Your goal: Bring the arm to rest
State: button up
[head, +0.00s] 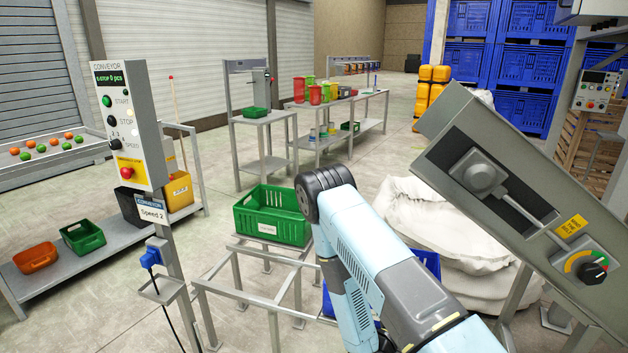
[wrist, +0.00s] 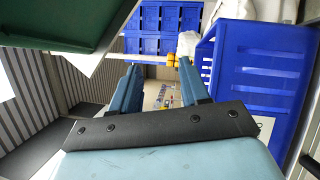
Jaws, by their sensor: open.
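My arm shows in the head view as light-blue links with a black joint at the top, bent beside the green crate (head: 270,224). My gripper is hidden behind the arm there. In the wrist view my gripper (wrist: 158,80) shows two blue fingers apart with nothing between them. The green crate's underside or side (wrist: 60,22) is close at the upper left of that view, and a blue crate (wrist: 258,70) is at the right. Neither visibly touches the fingers.
The green crate sits on a metal stand (head: 240,287). A conveyor control post (head: 128,125) stands left, a grey machine arm with a knob (head: 530,220) right. White sacks (head: 440,220) lie behind my arm. Shelves and blue bins (head: 505,60) are at the back, with open floor between.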

jog(key=s+d+r+m+g, duration=0.2)
jog(key=s+r+m+g, duration=0.15)
jog(key=r+g, duration=0.35)
jog(key=s+d+r+m+g, duration=0.2)
jog(key=r+m+g, duration=0.2)
jog(key=r, duration=0.5)
jog(key=s+d+r+m+g, duration=0.2)
jog(key=s+r+m+g, duration=0.15)
jog(key=r+g, duration=0.3)
jog(key=s+a+r+t+y, duration=0.5)
jog(key=s+r+y, duration=0.1)
jog(key=r, duration=0.4)
jog(key=s+a+r+t+y, duration=0.4)
jog(key=r+y, duration=0.4)
jog(key=r, duration=0.3)
jog(key=shift+s+a+t+y, duration=0.4)
jog(key=shift+s+a, duration=0.5)
jog(key=shift+s, duration=0.2)
